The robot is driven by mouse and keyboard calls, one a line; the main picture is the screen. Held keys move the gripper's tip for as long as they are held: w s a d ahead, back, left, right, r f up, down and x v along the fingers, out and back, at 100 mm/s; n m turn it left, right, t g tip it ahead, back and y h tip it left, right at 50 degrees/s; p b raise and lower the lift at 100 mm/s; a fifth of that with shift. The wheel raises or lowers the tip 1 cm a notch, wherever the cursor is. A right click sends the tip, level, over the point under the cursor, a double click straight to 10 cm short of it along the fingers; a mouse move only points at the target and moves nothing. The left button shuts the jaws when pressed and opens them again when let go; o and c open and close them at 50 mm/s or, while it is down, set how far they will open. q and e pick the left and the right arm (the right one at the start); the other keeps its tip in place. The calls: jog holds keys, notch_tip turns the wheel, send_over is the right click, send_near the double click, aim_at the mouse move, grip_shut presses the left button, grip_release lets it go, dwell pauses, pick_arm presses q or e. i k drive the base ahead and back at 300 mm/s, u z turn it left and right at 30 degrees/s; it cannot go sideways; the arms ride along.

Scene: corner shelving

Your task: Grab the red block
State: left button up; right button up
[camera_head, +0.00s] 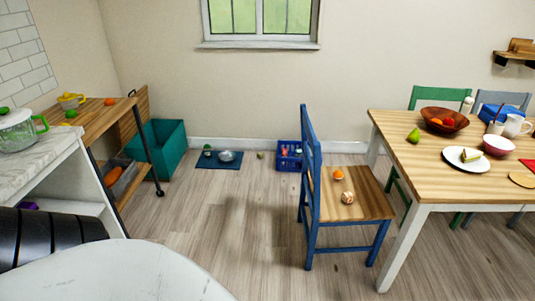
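I cannot make out a red block for certain in the head view. Small red and orange round things (447,123) lie in a brown bowl (443,113) on the wooden table at the right. A blue crate (289,163) on the floor by the back wall holds small items too small to tell. A small orange-and-white patterned object (347,198) and an orange (338,174) sit on the blue chair's wooden seat. Neither of my grippers is in view; a black ribbed part, likely of my arm, shows at the lower left.
The blue chair (310,190) stands left of the table (400,145). A teal bin (168,148) and a dark mat with bowls (207,163) are by the back wall. A wheeled wooden cart (93,115) and white counter (50,155) fill the left.

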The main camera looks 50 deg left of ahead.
aim_at(348, 197)
jog(key=u, duration=1.45)
jog(key=i, duration=2.15)
